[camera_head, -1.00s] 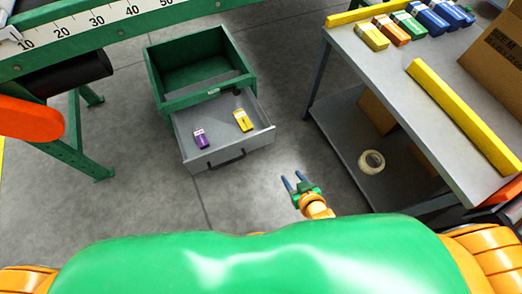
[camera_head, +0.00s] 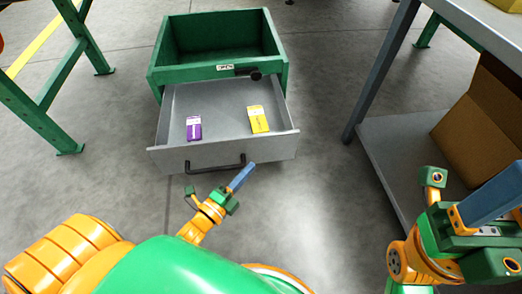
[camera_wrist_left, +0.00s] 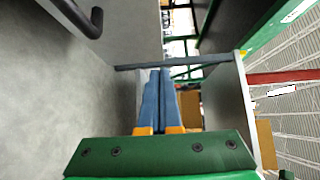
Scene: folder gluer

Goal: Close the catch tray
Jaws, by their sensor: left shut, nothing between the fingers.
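The catch tray (camera_head: 215,158) is a grey drawer pulled out of a green box (camera_head: 218,35). Its front carries a black bar handle (camera_head: 215,163). A purple carton (camera_head: 193,128) and a yellow carton (camera_head: 258,119) lie inside. My left gripper (camera_head: 241,177) is shut and empty, just in front of and below the tray front, right of the handle. Its blue fingers lie together in the left wrist view (camera_wrist_left: 159,100), where a dark handle (camera_wrist_left: 80,16) shows at top left. I cannot tell whether they touch the tray. My right gripper (camera_head: 495,195) is at the right edge, partly cut off.
A grey table with a lower shelf (camera_head: 395,140) stands at the right, with a brown cardboard box (camera_head: 485,120) on the shelf. Green machine legs (camera_head: 45,120) stand at the left. The floor between the tray and the table is clear.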

